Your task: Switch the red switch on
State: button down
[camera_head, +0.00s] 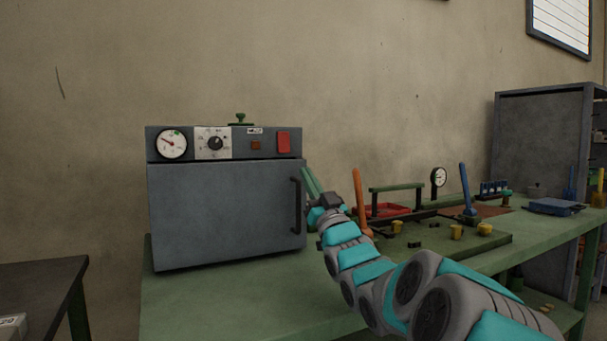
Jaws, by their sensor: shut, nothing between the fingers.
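The red switch (283,142) is an upright red rectangle at the right end of the control panel on a grey oven-like box (225,215). Its on or off position cannot be told from here. My gripper (306,171) is shut and empty. Its fingers point up and to the left, just right of the box's upper right edge. In the picture the fingertips are a little below and right of the switch, apart from it. My arm reaches in from the lower right.
The panel also has a dial gauge (171,144), a black knob (215,143) and a small brownish square (255,145). A dark door handle (295,205) stands out near my gripper. An orange lever (361,200) and a blue lever (466,190) rise from the green bench (215,300).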

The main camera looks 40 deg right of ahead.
aim_at(284, 147)
jog(key=shift+w+d+r+p, duration=0.4)
jog(key=shift+w+r, duration=0.35)
jog(key=shift+w, duration=0.9)
jog(key=shift+w+d+r+p, duration=0.3)
jog(key=shift+w+r, duration=0.4)
jog(key=shift+w, duration=1)
jog(key=shift+w+d+r+p, duration=0.4)
jog(key=shift+w+r, duration=0.35)
jog(key=shift+w, duration=0.9)
jog(key=shift+f, duration=0.1)
jog(key=shift+w+d+f+t+b, duration=0.15)
jog(key=shift+w+f+t+b, duration=0.2)
jog(key=shift+b, duration=0.5)
jog(key=shift+r, duration=0.35)
jog(key=shift+p, duration=0.35)
